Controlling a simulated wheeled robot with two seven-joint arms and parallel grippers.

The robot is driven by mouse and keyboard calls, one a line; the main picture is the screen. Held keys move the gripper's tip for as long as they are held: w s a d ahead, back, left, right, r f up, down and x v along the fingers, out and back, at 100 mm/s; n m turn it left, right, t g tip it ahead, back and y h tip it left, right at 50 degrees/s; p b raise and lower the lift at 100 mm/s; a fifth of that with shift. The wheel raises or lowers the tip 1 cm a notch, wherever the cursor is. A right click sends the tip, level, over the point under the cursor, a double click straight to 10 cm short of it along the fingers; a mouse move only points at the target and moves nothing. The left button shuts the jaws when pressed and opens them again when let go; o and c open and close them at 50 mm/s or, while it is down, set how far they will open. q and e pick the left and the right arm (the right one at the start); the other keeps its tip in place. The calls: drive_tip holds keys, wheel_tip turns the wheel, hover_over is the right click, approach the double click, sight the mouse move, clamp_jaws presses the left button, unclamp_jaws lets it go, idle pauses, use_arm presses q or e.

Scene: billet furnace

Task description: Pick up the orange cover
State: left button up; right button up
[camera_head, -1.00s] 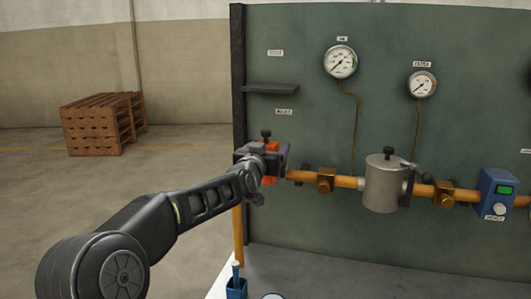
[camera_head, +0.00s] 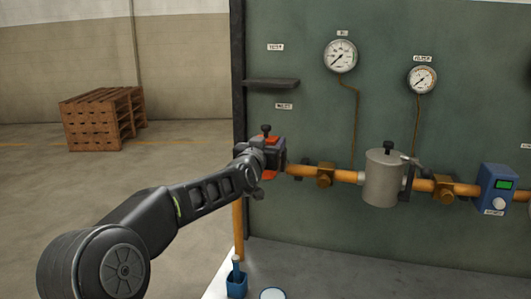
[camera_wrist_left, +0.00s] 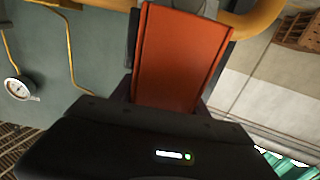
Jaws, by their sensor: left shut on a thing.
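The orange cover (camera_wrist_left: 180,58) fills the middle of the left wrist view as a flat orange-red slab between my gripper's fingers. In the head view only small orange parts of the cover (camera_head: 267,142) show around my left gripper (camera_head: 274,158). That gripper is shut on the cover, at the left end of the orange pipe (camera_head: 340,178). The gripper hides most of the cover, and I cannot tell whether the cover still touches the pipe. My right gripper is not in view.
A small dark shelf (camera_head: 271,83) juts from the green panel (camera_head: 300,130) above my gripper. A grey filter canister (camera_head: 384,178), brass valves and a blue meter (camera_head: 496,188) sit along the pipe. Wooden pallets (camera_head: 98,120) are far left.

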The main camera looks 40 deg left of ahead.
use_arm(q)
drive_tip(key=c, duration=0.9)
drive_tip(key=shift+r, duration=0.15)
drive_tip(key=shift+c, duration=0.2)
drive_tip(key=shift+r, duration=0.45)
wheel_tip(320, 180, up, 17)
drive_tip(key=p, duration=1.1)
